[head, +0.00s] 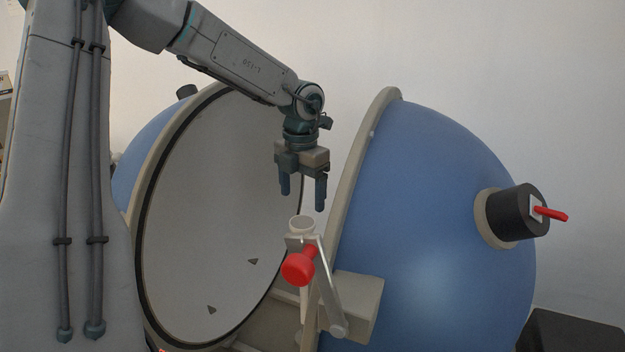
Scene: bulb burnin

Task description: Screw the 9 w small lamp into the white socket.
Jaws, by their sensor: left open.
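The white socket (301,224) is a pale cup with an open round top, on a post between two large blue half-spheres. A clear gap shows between the fingertips and the socket rim. No lamp can be made out in this view. My right gripper is not in view.
A red knob (298,268) and a metal lever (330,290) sit just below the socket. The left half-sphere (215,200) shows its white inside; the right half-sphere (430,200) has a black fitting (512,216) with a red handle (550,213). A dark box (570,333) stands at lower right.

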